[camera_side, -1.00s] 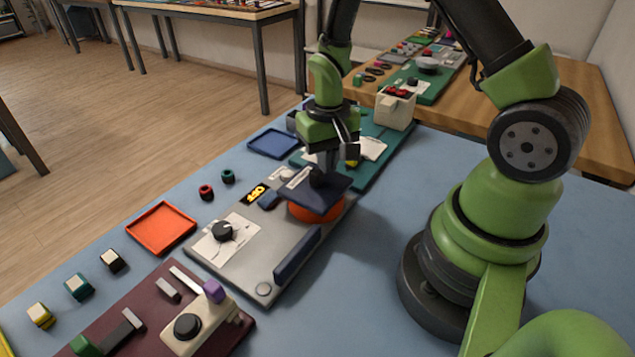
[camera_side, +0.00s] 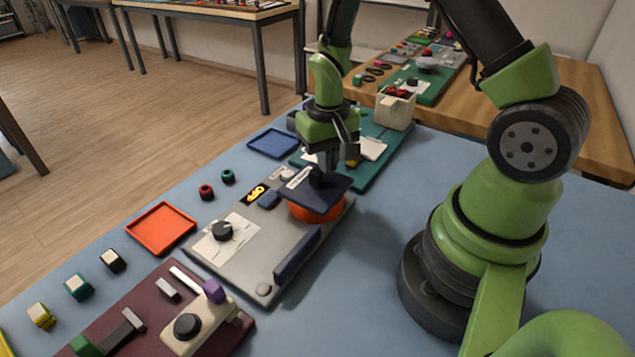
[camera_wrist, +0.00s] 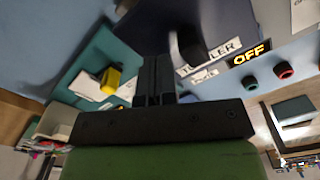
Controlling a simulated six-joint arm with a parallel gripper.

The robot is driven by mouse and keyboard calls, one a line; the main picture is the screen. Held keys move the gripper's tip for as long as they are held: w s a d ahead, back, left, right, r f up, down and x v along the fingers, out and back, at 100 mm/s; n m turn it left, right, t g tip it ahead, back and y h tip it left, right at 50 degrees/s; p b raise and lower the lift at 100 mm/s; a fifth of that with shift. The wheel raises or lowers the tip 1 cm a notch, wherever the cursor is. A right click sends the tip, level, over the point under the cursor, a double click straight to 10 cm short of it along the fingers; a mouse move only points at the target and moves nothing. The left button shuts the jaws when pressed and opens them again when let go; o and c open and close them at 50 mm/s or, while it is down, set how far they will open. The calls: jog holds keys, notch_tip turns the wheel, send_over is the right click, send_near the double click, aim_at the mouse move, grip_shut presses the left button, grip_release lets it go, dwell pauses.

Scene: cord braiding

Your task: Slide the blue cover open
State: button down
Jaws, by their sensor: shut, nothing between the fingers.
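The blue cover (camera_side: 322,194) is a flat dark blue plate with a small upright tab on its top. It lies over a round orange-red part (camera_side: 312,211) on the grey panel, and that part is partly hidden beneath it. My gripper (camera_side: 328,168) points down at the tab, on its far side, with its fingers shut and empty. I cannot tell whether they touch the tab. In the wrist view the shut fingers (camera_wrist: 154,78) are in the middle, and the dark blue cover (camera_wrist: 130,25) fills the top.
The grey panel (camera_side: 215,262) carries a black knob (camera_side: 222,231), a lit OFF display (camera_side: 256,193) and a long dark blue bar (camera_side: 298,254). A green board (camera_side: 378,160) adjoins it behind. An orange tray (camera_side: 161,228) and a blue tray (camera_side: 273,144) lie to the left.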

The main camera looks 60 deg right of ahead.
jog(key=shift+a, duration=0.15)
jog(key=shift+a, duration=5.5)
jog(key=shift+d, duration=0.1)
jog(key=shift+d, duration=0.55)
notch_tip(320, 180, up, 11)
